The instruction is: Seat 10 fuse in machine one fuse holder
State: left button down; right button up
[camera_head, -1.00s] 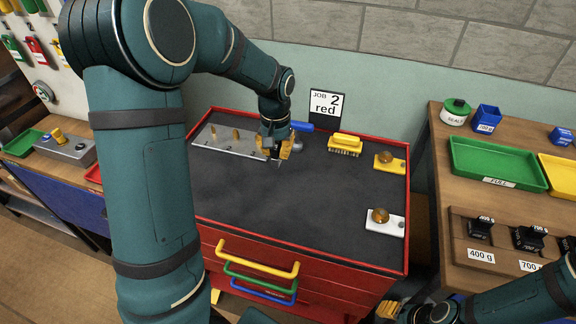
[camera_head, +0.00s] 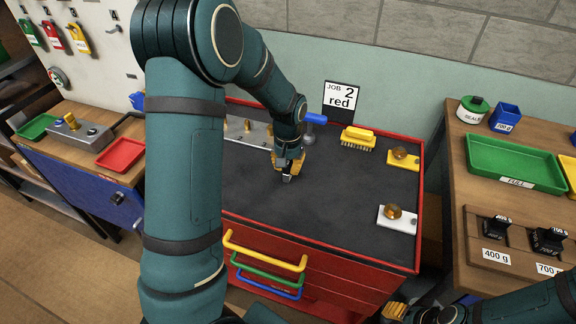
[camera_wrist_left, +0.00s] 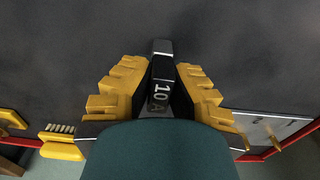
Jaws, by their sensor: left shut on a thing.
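My left gripper (camera_head: 288,168) is over the dark top of the red workbench. It is shut on a dark, narrow fuse (camera_wrist_left: 160,92) marked "10 A", which shows between its yellow fingers in the left wrist view. The fuse's end (camera_head: 287,179) points down in the head view; whether it touches the bench top I cannot tell. I cannot pick out the machine one fuse holder. My right gripper (camera_head: 394,310) is at the bottom edge, partly cut off, and its opening is unclear.
A metal plate with brass pegs (camera_head: 262,135) lies behind my left gripper. A yellow brush (camera_head: 357,138) and two knobbed plates, yellow (camera_head: 402,159) and white (camera_head: 397,217), lie to the right. A red tray (camera_head: 121,154) and grey box (camera_head: 80,132) are on the left bench.

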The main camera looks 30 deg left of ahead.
pick_arm(q)
jog(key=shift+f, duration=0.2)
jog(key=c, duration=1.1)
grip_release()
jog(key=shift+r, duration=0.15)
